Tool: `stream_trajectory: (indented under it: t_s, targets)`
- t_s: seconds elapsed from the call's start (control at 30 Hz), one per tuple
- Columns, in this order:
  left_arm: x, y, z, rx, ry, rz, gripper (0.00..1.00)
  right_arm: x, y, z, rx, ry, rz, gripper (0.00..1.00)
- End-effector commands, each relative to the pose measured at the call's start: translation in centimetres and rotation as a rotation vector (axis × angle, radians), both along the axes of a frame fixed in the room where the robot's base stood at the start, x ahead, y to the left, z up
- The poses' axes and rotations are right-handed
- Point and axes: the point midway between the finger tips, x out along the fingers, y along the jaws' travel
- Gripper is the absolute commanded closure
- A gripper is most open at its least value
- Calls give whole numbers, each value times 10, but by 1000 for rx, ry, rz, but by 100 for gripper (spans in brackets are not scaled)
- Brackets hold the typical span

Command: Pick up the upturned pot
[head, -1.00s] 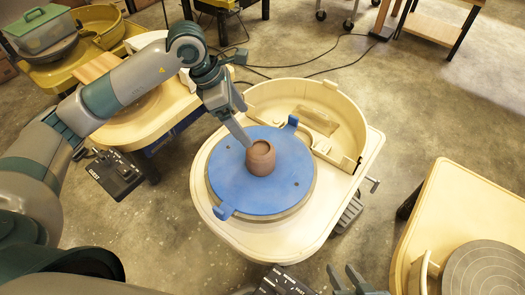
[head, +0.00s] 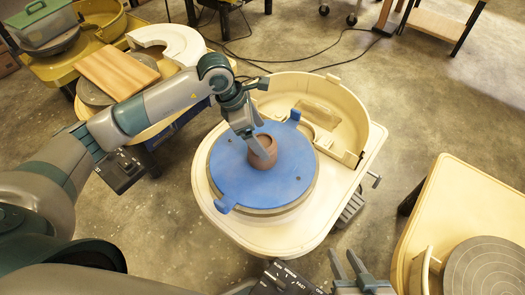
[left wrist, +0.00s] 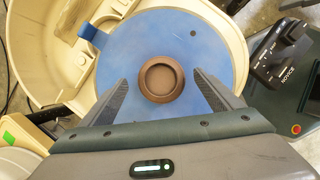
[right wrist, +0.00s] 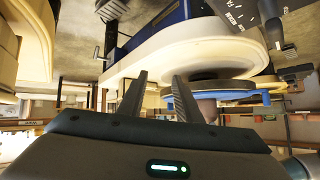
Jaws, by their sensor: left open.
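The brown pot (head: 263,155) stands on the blue disc (head: 225,180) of the middle wheel. In the left wrist view the pot (left wrist: 161,79) shows a round ring on top with a shallow recess inside. My left gripper (head: 252,143) is open at the pot, and one finger hides part of the pot's side in the head view. In the left wrist view its fingers (left wrist: 161,78) appear on either side of the pot with gaps between; contact does not show. My right gripper (head: 345,263) is open and empty, low at the front, away from the pot; its spread fingers show in the right wrist view (right wrist: 159,76).
A cream splash pan (head: 345,95) curves behind the disc. Another wheel (head: 490,270) stands at the lower right. A wooden board (head: 117,73) lies on a wheel at the left. A control box (head: 290,278) is near my right gripper. Cables lie on the floor behind.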

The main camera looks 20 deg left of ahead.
Motion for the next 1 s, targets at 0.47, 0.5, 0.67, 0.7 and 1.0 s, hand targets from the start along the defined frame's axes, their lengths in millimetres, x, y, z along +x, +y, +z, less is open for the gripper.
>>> stream_trajectory:
  t_s: [0.47, 0.5, 0.67, 0.7, 1.0]
  targets:
    - [3, -7, -20, 0, 0, 0, 15, 4, 4, 6, 11, -41, 5, 69]
    - [3, -7, -20, 0, 0, 0, 15, 4, 4, 6, 10, -40, 5, 69]
    - [4, -8, -24, 0, 0, 1, 15, 4, 4, 5, 11, -41, 4, 69]
    - [4, -9, -27, 0, 2, 1, 15, 5, 4, 6, 12, -42, 4, 69]
    - [7, -19, -62, -1, 3, 1, 15, 12, 9, 14, 29, -101, 2, 69]
